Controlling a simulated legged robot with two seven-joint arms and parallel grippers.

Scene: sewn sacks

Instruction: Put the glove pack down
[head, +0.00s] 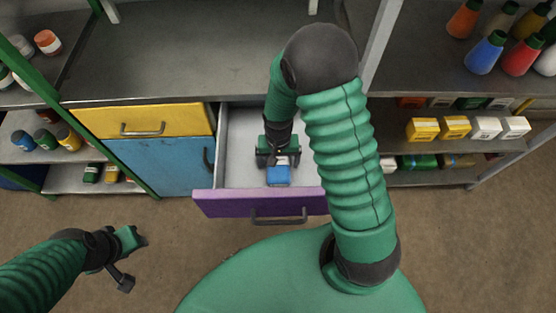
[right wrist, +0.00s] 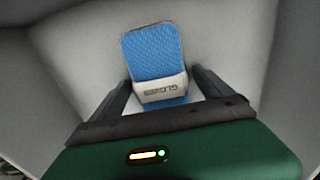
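The glove pack (head: 279,175) is blue with a white band. It is inside the open purple-fronted drawer (head: 224,160), near its middle. In the right wrist view the pack (right wrist: 153,55) is between the two dark fingers of my right gripper (right wrist: 160,80), with the fingertips against the sides of its lettered white band. Whether the pack's underside touches the drawer floor is hidden. My left gripper (head: 127,258) is empty, with its fingers apart, low on the left over the floor.
A yellow drawer (head: 140,121) and a blue door (head: 160,167) are shut left of the open drawer. Shelves with bottles (head: 485,52) and small boxes (head: 455,127) stand on the right. Jars (head: 68,138) fill the left shelves. The grey worktop (head: 190,55) is clear.

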